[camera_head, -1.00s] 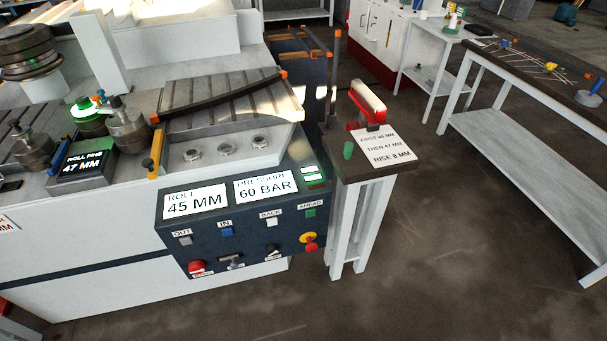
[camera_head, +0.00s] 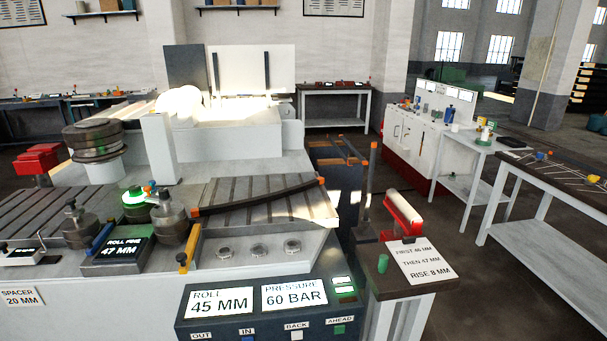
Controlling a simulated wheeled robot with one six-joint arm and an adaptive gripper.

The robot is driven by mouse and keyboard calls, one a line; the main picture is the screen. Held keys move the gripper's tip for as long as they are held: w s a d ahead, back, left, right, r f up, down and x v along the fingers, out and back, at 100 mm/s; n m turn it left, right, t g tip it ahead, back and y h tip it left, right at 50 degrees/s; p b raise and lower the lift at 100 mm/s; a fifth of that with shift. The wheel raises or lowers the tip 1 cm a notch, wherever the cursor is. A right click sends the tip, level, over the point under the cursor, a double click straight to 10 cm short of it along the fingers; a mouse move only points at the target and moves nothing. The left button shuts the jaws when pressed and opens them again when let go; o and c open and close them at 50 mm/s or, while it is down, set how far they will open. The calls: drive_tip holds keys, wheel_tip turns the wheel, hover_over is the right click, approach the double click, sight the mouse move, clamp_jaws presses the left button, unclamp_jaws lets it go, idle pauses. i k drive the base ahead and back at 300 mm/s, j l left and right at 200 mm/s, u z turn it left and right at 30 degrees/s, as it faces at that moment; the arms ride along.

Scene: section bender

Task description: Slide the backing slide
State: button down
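The section bender's slotted bed (camera_head: 235,210) carries a dark bar (camera_head: 262,198) with orange ends. The bar lies slightly curved beside a metal roll (camera_head: 171,222). A green-lit ring (camera_head: 136,207) sits left of that roll. I cannot tell which part is the backing slide; a yellow upright piece (camera_head: 188,250) and a blue piece (camera_head: 102,238) stand near the rolls. The control panel (camera_head: 258,317) reads roll 45 mm and pressure 60 bar, with buttons labelled out, in, back and ahead partly cut off at the bottom. My gripper is not in view.
A white-legged table (camera_head: 497,211) stands further right. Bare floor lies between.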

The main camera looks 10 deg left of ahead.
sight(87, 241)
drive_tip(key=u, duration=1.4)
drive_tip(key=i+j+u, duration=0.1)
drive_tip(key=i+j, duration=0.15)
drive_tip(key=i, duration=0.3)
drive_tip(key=i+j+u, duration=0.1)
drive_tip(key=i, duration=0.4)
drive_tip(key=i+j, duration=0.2)
drive_tip(key=i, duration=0.35)
drive_tip(key=j+u, duration=0.05)
